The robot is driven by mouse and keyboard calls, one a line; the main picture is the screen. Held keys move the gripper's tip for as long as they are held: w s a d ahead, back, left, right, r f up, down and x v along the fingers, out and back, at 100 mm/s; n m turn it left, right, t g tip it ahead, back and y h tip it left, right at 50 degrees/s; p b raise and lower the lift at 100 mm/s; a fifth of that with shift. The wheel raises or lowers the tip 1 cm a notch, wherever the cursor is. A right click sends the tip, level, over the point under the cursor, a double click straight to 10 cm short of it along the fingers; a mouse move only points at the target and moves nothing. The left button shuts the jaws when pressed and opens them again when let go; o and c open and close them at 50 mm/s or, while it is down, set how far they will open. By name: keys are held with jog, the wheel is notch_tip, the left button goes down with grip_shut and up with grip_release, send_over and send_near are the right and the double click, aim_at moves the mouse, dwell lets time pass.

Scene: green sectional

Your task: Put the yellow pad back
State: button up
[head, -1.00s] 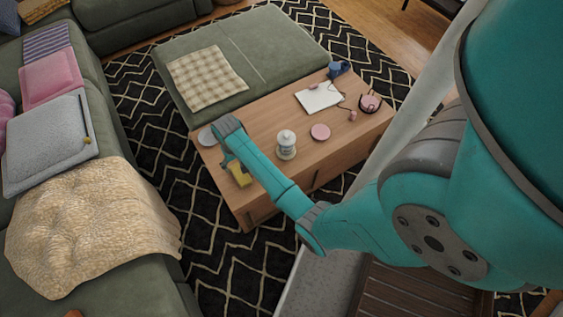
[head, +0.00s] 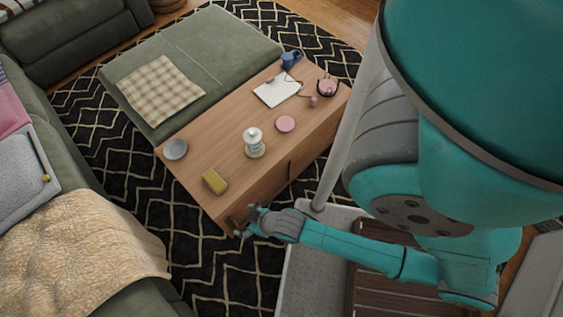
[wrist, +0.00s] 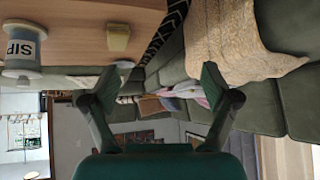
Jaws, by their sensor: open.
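The yellow pad (head: 215,181) lies on the wooden coffee table (head: 191,187), near its front left corner, with nothing touching it. It also shows at the top of the wrist view (wrist: 118,38), on the tabletop. My gripper (head: 245,222) is at the table's near edge, to the lower right of the pad and apart from it. In the wrist view my gripper (wrist: 157,80) has its two fingers spread wide, with nothing between them.
A white jar (head: 254,144), grey bowl (head: 175,149), pink disc (head: 285,124), notebook (head: 277,90), blue mug (head: 291,59) and pink headphones (head: 327,86) stand on the table. A sofa with a tan blanket (head: 75,250) is at left. Tabletop between bowl and jar is clear.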

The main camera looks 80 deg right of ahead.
jog(key=s+a+r+n+t, duration=0.1)
jog(key=s+r, duration=0.3)
jog(key=r, duration=0.5)
jog(key=s+a+r+n+t+y, duration=0.1)
jog(key=s+a+r+t, duration=0.1)
jog(key=r, duration=0.7)
jog(key=s+a+r+n+t, duration=0.1)
jog(key=s+a+r+t, duration=0.1)
jog(key=s+r, duration=0.4)
notch_tip(320, 180, up, 3)
jog(key=shift+s+f+t+y, duration=0.1)
jog(key=shift+s+t+y, duration=0.2)
jog(key=shift+t, duration=0.6)
